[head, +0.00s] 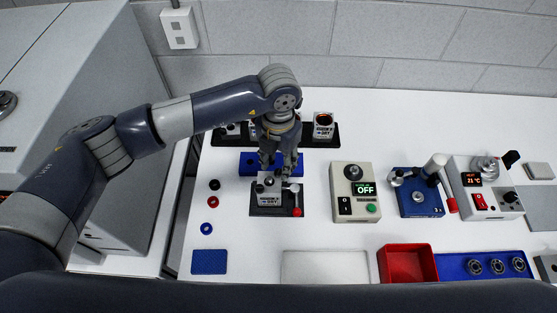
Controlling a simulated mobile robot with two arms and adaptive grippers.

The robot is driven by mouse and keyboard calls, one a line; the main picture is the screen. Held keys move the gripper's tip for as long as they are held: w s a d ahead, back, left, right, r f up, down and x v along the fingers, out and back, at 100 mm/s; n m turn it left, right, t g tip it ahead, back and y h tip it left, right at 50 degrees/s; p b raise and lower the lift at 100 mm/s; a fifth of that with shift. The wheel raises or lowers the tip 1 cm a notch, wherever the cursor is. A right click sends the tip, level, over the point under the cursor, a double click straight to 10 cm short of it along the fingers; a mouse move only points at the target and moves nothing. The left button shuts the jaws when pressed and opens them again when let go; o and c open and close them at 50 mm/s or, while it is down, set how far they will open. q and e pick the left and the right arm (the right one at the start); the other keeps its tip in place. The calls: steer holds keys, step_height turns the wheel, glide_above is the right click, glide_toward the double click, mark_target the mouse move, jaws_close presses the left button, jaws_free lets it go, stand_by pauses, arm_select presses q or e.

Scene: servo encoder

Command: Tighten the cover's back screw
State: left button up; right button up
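A grey labelled unit (270,201) sits on a black base plate (259,212) left of the table's middle. A lever with a red knob (297,212) stands at its right side. My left gripper (274,169) points down over the back edge of this unit. Its fingers overlap the unit's top, so I cannot tell if they touch it or hold anything. The cover's back screw cannot be made out; the gripper hides that area. My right gripper is out of view.
A blue block (250,163) lies just behind the unit. A black rack (333,140) holds labelled units at the back. A control box reading OFF (353,191) and a blue device (417,199) stand to the right. A red tray (407,264) is in front. Small rings lie left.

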mark_target(279, 173)
arm_select(q)
steer(key=shift+f, duration=1.1)
jaws_close()
steer(key=m+b, duration=0.2)
steer(key=b, duration=0.1)
steer(key=m+b, duration=0.1)
steer(key=b, duration=0.2)
steer(key=shift+f+m+b, duration=0.3)
steer(key=shift+m+b, duration=0.1)
steer(key=shift+r+m+b, duration=0.15)
steer(key=shift+m+b, duration=0.25)
steer(key=shift+b, duration=0.1)
steer(key=shift+r, duration=0.15)
